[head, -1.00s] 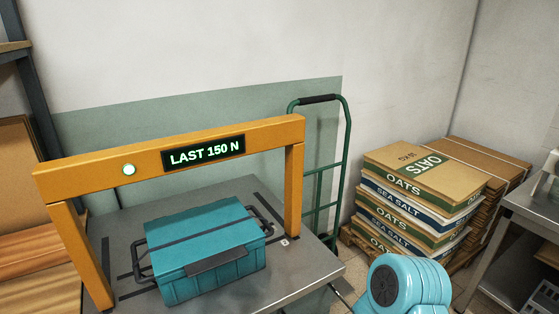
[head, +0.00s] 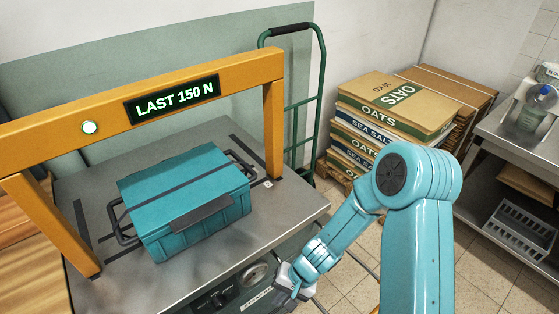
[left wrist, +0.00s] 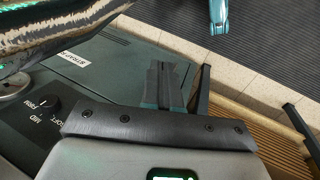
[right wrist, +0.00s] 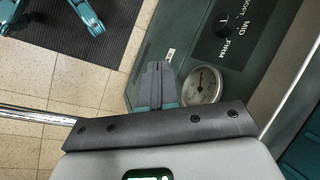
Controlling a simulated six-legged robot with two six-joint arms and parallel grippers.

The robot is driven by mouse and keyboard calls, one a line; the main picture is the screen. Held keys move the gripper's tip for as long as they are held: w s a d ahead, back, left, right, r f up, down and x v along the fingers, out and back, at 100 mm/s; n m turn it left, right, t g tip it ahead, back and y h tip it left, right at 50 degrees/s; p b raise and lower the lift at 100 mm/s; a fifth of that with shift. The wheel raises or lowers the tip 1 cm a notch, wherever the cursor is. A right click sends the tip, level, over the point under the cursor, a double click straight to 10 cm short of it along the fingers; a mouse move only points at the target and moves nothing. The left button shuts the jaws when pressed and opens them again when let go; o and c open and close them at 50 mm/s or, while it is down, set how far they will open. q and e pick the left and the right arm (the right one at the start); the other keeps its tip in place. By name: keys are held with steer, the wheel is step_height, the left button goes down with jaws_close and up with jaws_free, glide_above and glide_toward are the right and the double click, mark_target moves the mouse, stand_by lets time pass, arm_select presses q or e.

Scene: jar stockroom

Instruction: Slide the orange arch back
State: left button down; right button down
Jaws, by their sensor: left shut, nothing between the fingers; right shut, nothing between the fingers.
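The orange arch (head: 250,73) spans the grey metal table (head: 290,208). Its legs stand either side of a teal case (head: 185,205), at the front ends of dark strips in the tabletop. Its beam carries a lit "LAST 150 N" display (head: 172,99) and a lit green-white button (head: 89,127). My right gripper (head: 287,284) is shut and empty, low beside the table's front, apart from the arch. It also shows in the right wrist view (right wrist: 158,70), near a gauge. My left gripper (left wrist: 166,70) is shut and empty; the head view does not show it.
The table's front carries a gauge (head: 256,275) and a knob. A green hand truck (head: 318,100) stands behind the table. Stacked oats and sea salt sacks (head: 395,100) are at the back right. A metal bench (head: 535,140) is far right.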

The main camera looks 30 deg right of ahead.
steer(key=w+d+r+m+t, duration=0.2)
steer(key=w+d+r+t, duration=0.25)
steer(key=r, duration=0.35)
steer(key=w+d+r+m+t, duration=0.2)
steer(key=w+d+r+t, duration=0.15)
steer(key=w+r, duration=0.35)
steer(key=m+t+h+p, duration=0.1)
steer(key=m+t+h, duration=0.3)
steer(key=t, duration=0.4)
glide_toward(279, 99)
steer(key=w+p, duration=0.2)
steer(key=w, duration=0.1)
steer(key=w+p, duration=0.3)
steer(key=shift+a+r, duration=0.1)
steer(key=shift+a, duration=0.1)
steer(key=shift+w, duration=0.45)
